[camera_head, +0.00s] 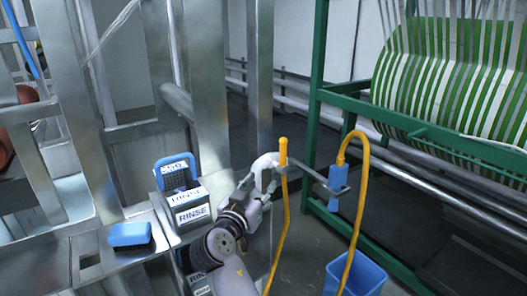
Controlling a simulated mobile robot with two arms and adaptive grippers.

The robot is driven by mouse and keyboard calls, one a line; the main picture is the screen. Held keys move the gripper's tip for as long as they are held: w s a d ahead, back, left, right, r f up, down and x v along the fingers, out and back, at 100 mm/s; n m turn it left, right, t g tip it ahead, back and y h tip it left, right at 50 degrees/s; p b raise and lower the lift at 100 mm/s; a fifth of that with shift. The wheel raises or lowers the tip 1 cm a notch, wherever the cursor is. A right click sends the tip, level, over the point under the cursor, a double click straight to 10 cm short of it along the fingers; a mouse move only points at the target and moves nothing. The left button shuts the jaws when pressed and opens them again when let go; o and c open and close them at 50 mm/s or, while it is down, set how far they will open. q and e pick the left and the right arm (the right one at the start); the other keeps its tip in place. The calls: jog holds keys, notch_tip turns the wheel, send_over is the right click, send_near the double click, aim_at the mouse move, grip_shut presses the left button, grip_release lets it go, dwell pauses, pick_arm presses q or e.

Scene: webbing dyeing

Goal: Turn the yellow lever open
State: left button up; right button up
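A yellow upright piece (283,152), which looks like the yellow lever, stands at the middle of the view. A thin yellow length runs down from it toward the floor; I cannot tell where one ends and the other begins. My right gripper (275,165) reaches up from below, with its fingers at the left side of the yellow piece, touching it or very close. The fingers are small and partly overlap the yellow piece, so I cannot tell whether they are closed around it. My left gripper is not in view.
A yellow hose (363,200) with a blue grip (337,185) hangs from a metal bracket into a blue bucket (368,274). A RINSE box (190,213) and a blue brush (129,234) are on the left metal bench. A green frame (314,120) carries striped webbing (450,75).

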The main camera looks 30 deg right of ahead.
aim_at(282, 151)
jog(key=shift+m+h, duration=0.3)
jog(key=shift+m, duration=0.1)
jog(key=p+x, duration=0.1)
jog(key=x, duration=0.4)
jog(key=r+p+x, duration=0.1)
jog(key=p+x, duration=0.1)
jog(key=x, duration=0.3)
jog(key=r+p+x, duration=0.1)
jog(key=p+x, duration=0.1)
jog(key=x, duration=0.4)
jog(key=shift+s+d+r, duration=0.1)
jog(key=shift+d, duration=0.05)
jog(key=shift+w+d+p, duration=0.35)
jog(key=shift+w+d, duration=0.05)
jog(key=shift+d, duration=0.05)
jog(key=shift+c, duration=0.4)
grip_shut()
